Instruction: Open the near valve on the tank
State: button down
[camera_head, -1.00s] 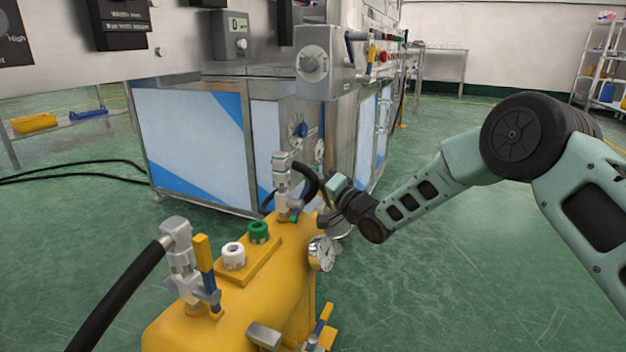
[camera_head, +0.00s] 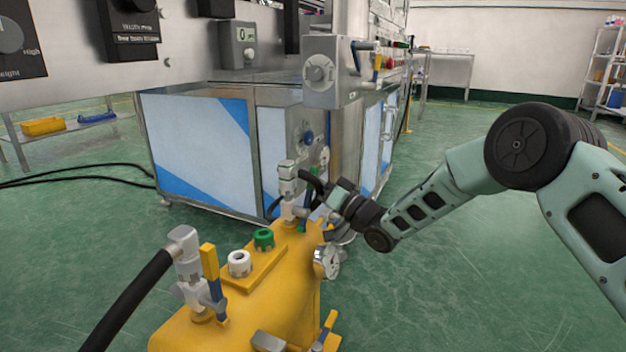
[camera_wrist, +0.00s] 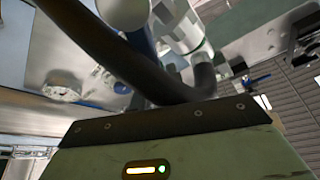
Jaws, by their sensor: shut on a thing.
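The yellow tank (camera_head: 290,295) stands in the lower middle of the head view. In the picture, the closer valve (camera_head: 190,280) has an upright handle (camera_head: 210,268), yellow on top and blue below, and nothing holds it. The farther valve (camera_head: 288,185) stands at the tank's far end. My gripper (camera_head: 322,192) is beside this farther valve, reaching in from the right, and is shut on its handle, which is mostly hidden. In the wrist view a blue part (camera_wrist: 141,42) shows behind black shapes, close to the pale valve body (camera_wrist: 185,28); the exact contact is hidden.
A white cap (camera_head: 239,263) and a green cap (camera_head: 264,239) sit on the tank between the valves. A pressure gauge (camera_head: 327,262) is at its side. A black hose (camera_head: 130,298) runs from the closer valve. The machine cabinet (camera_head: 205,150) stands behind; floor on the right is clear.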

jog(key=c, duration=1.4)
grip_release()
jog(key=p+v, duration=0.6)
jog(key=v, duration=1.1)
jog(key=shift+s+d, duration=0.15)
jog(key=shift+d, duration=0.05)
